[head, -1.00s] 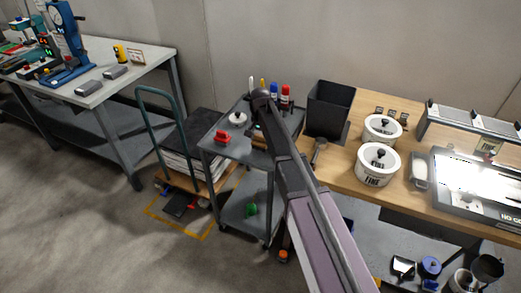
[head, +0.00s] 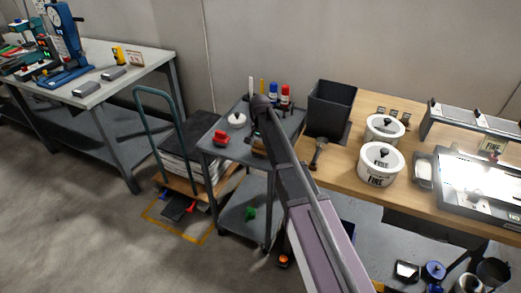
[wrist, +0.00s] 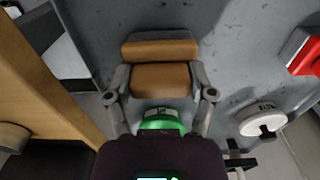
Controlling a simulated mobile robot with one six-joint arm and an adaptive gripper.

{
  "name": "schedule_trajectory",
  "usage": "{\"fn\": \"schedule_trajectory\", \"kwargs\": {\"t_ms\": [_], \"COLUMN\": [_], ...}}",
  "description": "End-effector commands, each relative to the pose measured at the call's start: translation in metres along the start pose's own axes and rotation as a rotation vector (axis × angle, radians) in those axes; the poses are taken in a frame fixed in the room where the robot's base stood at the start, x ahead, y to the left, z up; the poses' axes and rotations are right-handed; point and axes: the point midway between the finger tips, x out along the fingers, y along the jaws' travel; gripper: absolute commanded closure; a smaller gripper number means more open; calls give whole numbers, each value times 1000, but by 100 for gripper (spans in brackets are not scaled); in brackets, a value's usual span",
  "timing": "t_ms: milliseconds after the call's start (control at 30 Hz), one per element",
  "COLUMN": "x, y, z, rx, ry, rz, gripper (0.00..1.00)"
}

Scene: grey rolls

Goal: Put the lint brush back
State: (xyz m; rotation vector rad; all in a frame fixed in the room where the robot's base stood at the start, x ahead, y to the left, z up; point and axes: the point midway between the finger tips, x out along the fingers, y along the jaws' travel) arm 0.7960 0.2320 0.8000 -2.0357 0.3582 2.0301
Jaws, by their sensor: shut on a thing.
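In the wrist view, my gripper (wrist: 160,72) has a finger on each side of a tan, wood-coloured block (wrist: 161,81), closed on it. I take this block as the lint brush, though no bristles or fabric show. A second tan piece (wrist: 160,47) is just beyond it; I cannot tell whether the two are joined. A green labelled part (wrist: 162,123) shows near the palm. Below them is the grey cart top (wrist: 225,50). In the head view, my arm hides the gripper and most of the block; a brown bit (head: 258,146) shows beside the arm.
The cart top (head: 222,149) also holds a red object (head: 221,137), a white lidded pot (head: 237,120) and upright markers. To its right, the wooden bench (head: 345,165) carries a dark bin (head: 329,108) and white pots (head: 380,165). A trolley (head: 180,180) stands left.

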Motion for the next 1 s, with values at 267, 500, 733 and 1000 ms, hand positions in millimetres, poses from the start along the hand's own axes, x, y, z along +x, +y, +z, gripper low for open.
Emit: {"fn": "schedule_trajectory", "kwargs": {"t_ms": [267,500,733,1000], "x": [4,6,6,6], "y": [0,0,0,0], "z": [0,0,0,0], "rx": [0,-1,-1,-1], "ry": [0,0,0,0], "rz": [0,0,0,0], "gripper": [74,74,0,0]}}
